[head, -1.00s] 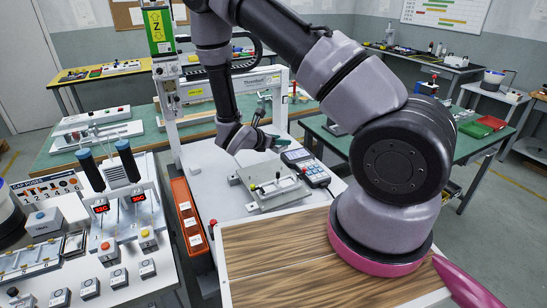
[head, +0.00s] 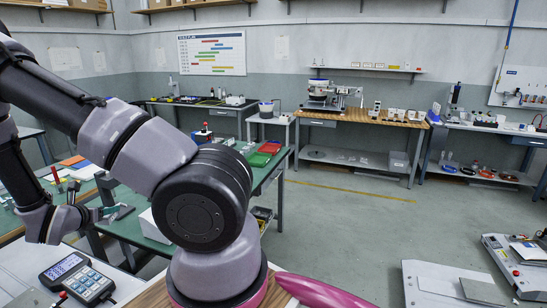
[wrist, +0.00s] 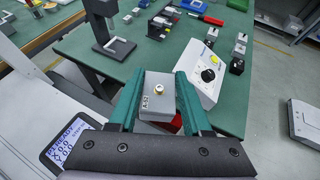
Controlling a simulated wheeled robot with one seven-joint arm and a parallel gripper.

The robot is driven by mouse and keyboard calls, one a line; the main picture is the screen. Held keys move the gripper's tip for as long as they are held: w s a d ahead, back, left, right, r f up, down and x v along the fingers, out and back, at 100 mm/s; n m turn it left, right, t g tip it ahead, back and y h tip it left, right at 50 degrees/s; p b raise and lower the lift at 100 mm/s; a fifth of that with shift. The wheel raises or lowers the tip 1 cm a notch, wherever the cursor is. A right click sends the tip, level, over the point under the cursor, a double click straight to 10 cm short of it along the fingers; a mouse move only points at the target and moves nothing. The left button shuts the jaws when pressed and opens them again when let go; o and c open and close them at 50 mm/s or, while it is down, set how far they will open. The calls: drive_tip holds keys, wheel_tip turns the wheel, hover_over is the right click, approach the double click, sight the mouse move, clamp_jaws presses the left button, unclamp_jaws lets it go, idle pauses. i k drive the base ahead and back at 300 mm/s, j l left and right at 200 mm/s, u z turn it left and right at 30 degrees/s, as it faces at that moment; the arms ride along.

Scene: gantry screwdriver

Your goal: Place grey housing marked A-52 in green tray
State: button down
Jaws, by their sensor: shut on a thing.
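The grey housing marked A-52 (wrist: 157,103) is between the teal fingers of my gripper (wrist: 158,88) in the wrist view. The fingers are shut on its two sides, and a round brass-coloured fitting shows on its top. In the head view my gripper (head: 108,213) is at the left, in front of the green-topped bench; the housing is too small to make out there. The green tray (head: 259,160) lies on the far part of that bench, beside a red tray (head: 270,147). My gripper is well short of it.
The green bench (wrist: 85,43) also carries a white box with a dial (wrist: 205,75) and a black stand (wrist: 112,42). A handheld display unit (head: 76,278) lies at lower left. Open grey floor (head: 350,230) stretches right of the bench.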

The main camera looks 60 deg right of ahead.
sight(259, 161)
drive_tip(key=i+l+z, duration=0.1)
drive_tip(key=l, duration=0.4)
drive_tip(key=i+l+z, duration=0.1)
drive_tip(key=l, duration=0.35)
drive_tip(key=i+l, duration=0.15)
drive_tip(key=l, duration=0.3)
drive_tip(key=i+l+z, duration=0.15)
drive_tip(key=l, duration=0.3)
drive_tip(key=i+l+z, duration=0.1)
drive_tip(key=l, duration=0.35)
drive_tip(key=i+l+z, duration=0.1)
drive_tip(key=i+l, duration=0.15)
drive_tip(key=l, duration=0.2)
drive_tip(key=i+l+z, duration=0.1)
drive_tip(key=l, duration=0.3)
drive_tip(key=i+l, duration=0.3)
drive_tip(key=l+z, duration=0.05)
drive_tip(key=l, duration=0.05)
